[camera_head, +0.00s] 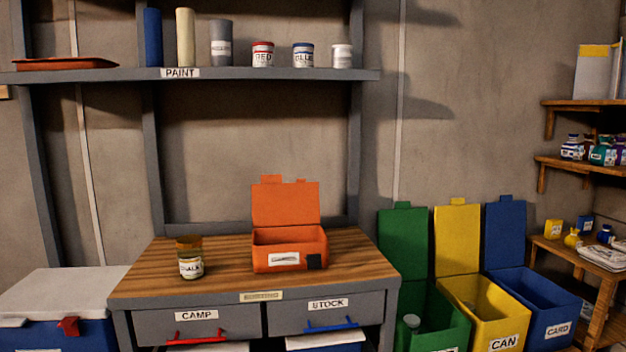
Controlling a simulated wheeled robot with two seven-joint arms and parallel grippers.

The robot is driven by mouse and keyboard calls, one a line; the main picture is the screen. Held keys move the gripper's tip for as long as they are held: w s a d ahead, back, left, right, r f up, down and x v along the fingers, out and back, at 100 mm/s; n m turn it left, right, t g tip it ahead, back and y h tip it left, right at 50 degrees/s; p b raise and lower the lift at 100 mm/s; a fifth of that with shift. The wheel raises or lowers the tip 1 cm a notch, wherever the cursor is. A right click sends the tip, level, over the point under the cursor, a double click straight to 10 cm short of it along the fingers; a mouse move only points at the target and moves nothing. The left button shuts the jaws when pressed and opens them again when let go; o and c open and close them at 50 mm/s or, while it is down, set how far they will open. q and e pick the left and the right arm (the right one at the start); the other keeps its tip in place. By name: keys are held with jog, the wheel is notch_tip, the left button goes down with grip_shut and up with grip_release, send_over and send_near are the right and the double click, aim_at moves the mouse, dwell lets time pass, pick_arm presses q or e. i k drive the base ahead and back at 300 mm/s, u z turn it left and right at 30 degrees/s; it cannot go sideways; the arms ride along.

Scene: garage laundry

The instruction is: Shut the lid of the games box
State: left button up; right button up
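An orange box (264,259) stands on the wooden top of the workbench, right of its middle. Its orange lid (286,205) is open and stands upright at the back of the box. A white label with writing too small to read and a dark square patch are on the box's front. The inside of the box is mostly hidden by its front wall. Neither of my grippers shows in the head view.
A jar (190,262) stands left of the box on the workbench (145,281). A paint shelf (220,74) hangs above. Open green (403,245), yellow (457,240) and blue (505,235) bins stand at right, a cooler (60,290) at left.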

aim_at(275, 203)
jog(key=z, duration=0.25)
jog(key=i, duration=1.1)
jog(key=u, duration=0.5)
